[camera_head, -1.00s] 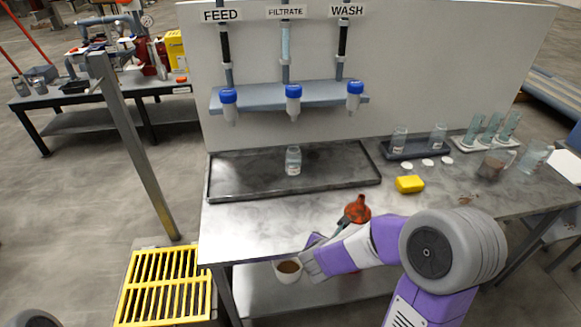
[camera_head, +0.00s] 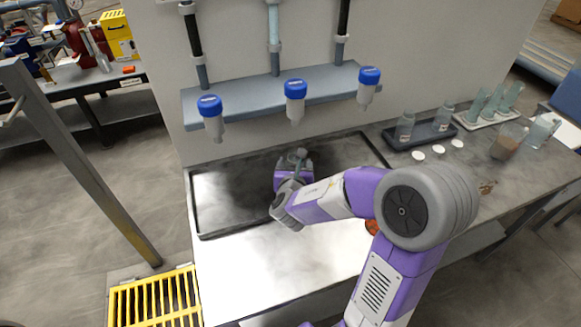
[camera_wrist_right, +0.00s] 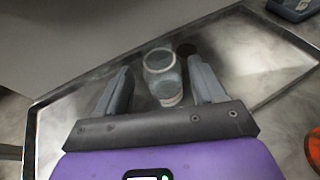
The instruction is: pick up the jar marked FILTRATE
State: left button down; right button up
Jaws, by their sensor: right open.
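The clear jar (camera_wrist_right: 162,72) stands in the dark shallow tray (camera_head: 215,232) on the metal bench. In the right wrist view it lies between the two grey fingers of my right gripper (camera_wrist_right: 160,80), with a pale label low on its side that I cannot read. My right gripper (camera_head: 295,165) is open and reaches over the tray. In the head view the gripper and wrist hide most of the jar. My left gripper is not in view.
Three blue-capped filter bottles (camera_head: 296,98) hang from the shelf (camera_head: 250,112) above the tray. A dark rack (camera_head: 420,134) with jars, white caps (camera_head: 438,149) and a beaker (camera_head: 508,141) stand at right. An orange-red funnel (camera_head: 372,227) is mostly hidden behind my arm.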

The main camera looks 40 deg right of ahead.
aim_at(295, 152)
jog(key=x, duration=0.5)
jog(key=shift+w+d+r+b, duration=0.25)
jog(key=shift+w+r+b, duration=0.05)
jog(key=shift+w, duration=0.1)
grip_shut()
